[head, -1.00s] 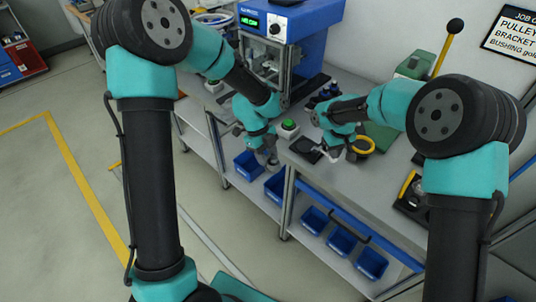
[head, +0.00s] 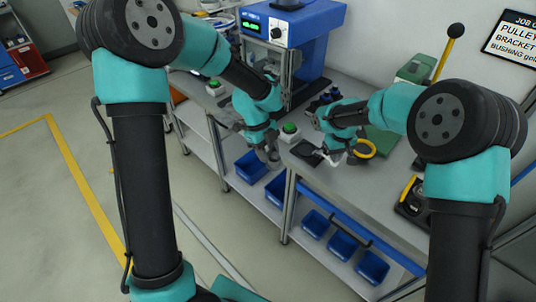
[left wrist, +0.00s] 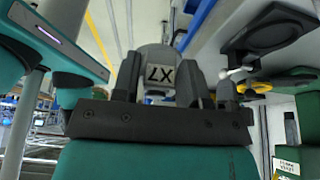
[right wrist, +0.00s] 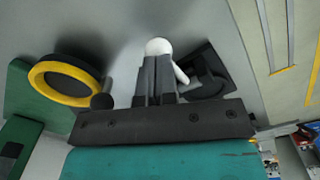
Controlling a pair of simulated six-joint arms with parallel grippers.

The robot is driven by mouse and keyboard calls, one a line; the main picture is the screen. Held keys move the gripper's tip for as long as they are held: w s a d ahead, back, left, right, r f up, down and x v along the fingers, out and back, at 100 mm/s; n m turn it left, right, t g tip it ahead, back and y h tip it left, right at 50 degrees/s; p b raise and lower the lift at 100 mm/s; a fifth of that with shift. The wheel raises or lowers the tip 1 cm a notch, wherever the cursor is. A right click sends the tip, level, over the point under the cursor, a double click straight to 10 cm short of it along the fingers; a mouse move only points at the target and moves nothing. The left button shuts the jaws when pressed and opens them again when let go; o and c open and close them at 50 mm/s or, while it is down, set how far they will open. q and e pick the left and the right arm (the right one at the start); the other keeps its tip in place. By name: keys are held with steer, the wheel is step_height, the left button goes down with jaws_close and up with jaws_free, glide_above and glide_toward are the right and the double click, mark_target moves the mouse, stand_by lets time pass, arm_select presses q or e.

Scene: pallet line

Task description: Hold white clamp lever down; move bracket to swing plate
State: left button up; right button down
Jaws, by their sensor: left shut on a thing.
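My left gripper (head: 272,157) is shut on a grey part marked X7, which I take for the bracket (left wrist: 160,72). It holds this part beside the bench's front edge, left of the black plate. The white clamp lever (right wrist: 181,74) has a round white knob (right wrist: 157,46) and sits by the black plate with a disc, likely the swing plate (right wrist: 210,60). The plate and lever also show in the left wrist view (left wrist: 268,28). My right gripper (right wrist: 155,90) has its fingers together at the knob, which shows just past the tips. Whether they touch is unclear.
A yellow ring (head: 364,148) lies right of my right gripper. A green push button (head: 289,128) stands on the bench close to my left gripper. A blue machine (head: 290,25) stands behind.

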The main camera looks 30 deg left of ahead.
arm_select(q)
steer(key=shift+r, duration=0.85)
arm_select(e)
steer(key=shift+r, duration=0.1)
step_height(320, 180, up, 9)
stand_by(1.5)
stand_by(0.4)
